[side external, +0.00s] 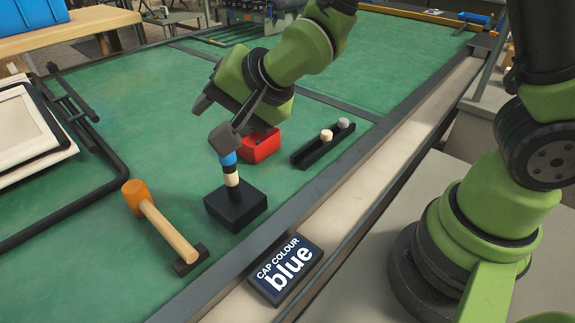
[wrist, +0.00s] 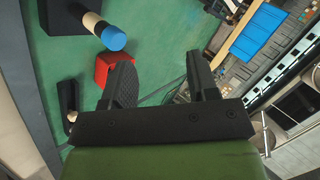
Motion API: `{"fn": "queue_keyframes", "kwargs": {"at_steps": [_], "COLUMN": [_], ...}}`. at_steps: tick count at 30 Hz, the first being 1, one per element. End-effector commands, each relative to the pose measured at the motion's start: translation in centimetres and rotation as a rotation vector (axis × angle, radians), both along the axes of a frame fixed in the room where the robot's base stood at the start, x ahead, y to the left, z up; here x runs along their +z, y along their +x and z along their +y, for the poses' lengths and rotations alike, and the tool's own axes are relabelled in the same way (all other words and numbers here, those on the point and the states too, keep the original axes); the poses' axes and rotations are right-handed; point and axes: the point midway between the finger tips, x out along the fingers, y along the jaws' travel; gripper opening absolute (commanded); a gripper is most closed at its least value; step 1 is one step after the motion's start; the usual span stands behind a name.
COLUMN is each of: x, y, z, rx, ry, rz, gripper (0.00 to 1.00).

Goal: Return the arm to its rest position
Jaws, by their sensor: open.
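My gripper (side external: 214,120) is open and empty above the green bench. In the wrist view its two fingers (wrist: 160,65) stand well apart with nothing between them. A black square block (side external: 236,211) holds an upright stack of cream and black pieces with a blue cap (side external: 227,158) on top. In the side view one fingertip overlaps the top of the blue cap. In the wrist view the blue cap (wrist: 113,38) lies to the left of the fingers, outside the jaws. A sign (side external: 286,268) reads "CAP COLOUR blue".
A red bin (side external: 264,146) sits behind the stack. A black rack (side external: 318,153) right of it holds a cream and a grey piece. An orange-headed mallet (side external: 160,220) lies left of the block. A lounger frame (side external: 35,125) lies at the left. The far bench is mostly clear.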

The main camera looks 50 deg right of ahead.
Motion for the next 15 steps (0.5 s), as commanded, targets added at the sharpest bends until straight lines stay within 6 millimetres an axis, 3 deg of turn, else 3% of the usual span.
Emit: {"fn": "queue_keyframes", "kwargs": {"at_steps": [1,6,10,15], "x": [2.1,6.7,9.2,10.8], "y": [-0.6,-4.6,-8.7,-14.4], "z": [-1.4,-5.2,-7.6,-9.4], "rx": [0.008,0.082,0.156,0.263], "ry": [-0.032,-0.161,-0.253,-0.350], "rz": [-0.009,0.017,0.037,0.057], "gripper": [0.54,0.54,0.54,0.54]}}
